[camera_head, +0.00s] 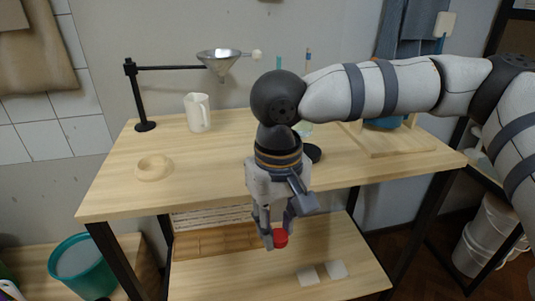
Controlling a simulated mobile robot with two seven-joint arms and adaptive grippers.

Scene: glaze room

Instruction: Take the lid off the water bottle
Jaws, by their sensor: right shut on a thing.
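My right gripper (275,232) points down in front of the table's front edge, above the lower shelf. It is shut on a small red lid (281,238). A pale, see-through object (305,128), perhaps the water bottle, shows in part behind my right wrist on the table. My arm hides most of it, so I cannot tell its shape or whether its top is open. My left gripper is not in view.
A wooden board (400,143) lies at right. The front left tabletop is clear.

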